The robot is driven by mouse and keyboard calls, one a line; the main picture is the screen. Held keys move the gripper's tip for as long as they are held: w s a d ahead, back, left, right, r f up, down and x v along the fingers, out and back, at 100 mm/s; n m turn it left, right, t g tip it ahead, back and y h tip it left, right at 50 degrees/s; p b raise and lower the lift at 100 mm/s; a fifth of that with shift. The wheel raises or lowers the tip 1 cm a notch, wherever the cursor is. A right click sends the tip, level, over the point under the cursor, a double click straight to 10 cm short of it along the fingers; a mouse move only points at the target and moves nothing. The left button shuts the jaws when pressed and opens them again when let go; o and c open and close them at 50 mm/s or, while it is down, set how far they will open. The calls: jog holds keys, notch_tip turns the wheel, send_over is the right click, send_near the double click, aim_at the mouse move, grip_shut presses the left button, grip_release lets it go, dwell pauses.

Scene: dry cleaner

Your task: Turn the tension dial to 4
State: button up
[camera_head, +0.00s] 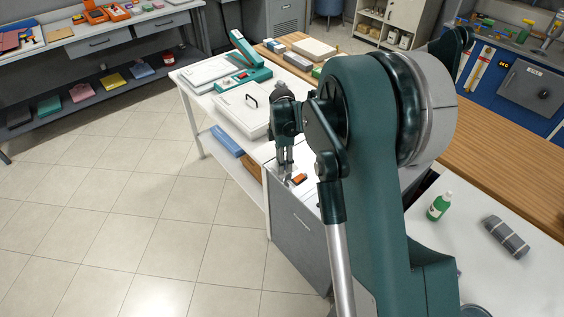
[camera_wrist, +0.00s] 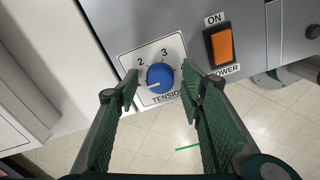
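The tension dial (camera_wrist: 160,77) is a round blue knob on a white plate (camera_wrist: 140,58) in the wrist view. Its white pointer mark lies on the left side of the knob, below the printed 2. The numbers 2 and 3 show above the knob and TENSION is printed below it; a 4 is not readable. My gripper (camera_wrist: 161,85) is open, with one green padded finger on the left of the dial and one on the right. Gaps show between fingers and knob. In the head view my gripper (camera_head: 285,166) points down over the machine; the dial is not discernible there.
An orange power switch (camera_wrist: 222,45) sits right of the dial, close to the right finger. It also shows in the head view (camera_head: 299,179). Open tiled floor lies to the left.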

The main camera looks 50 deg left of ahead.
jog(key=shift+c, duration=0.7)
jog(key=c, duration=0.7)
jog(key=shift+c, duration=0.2)
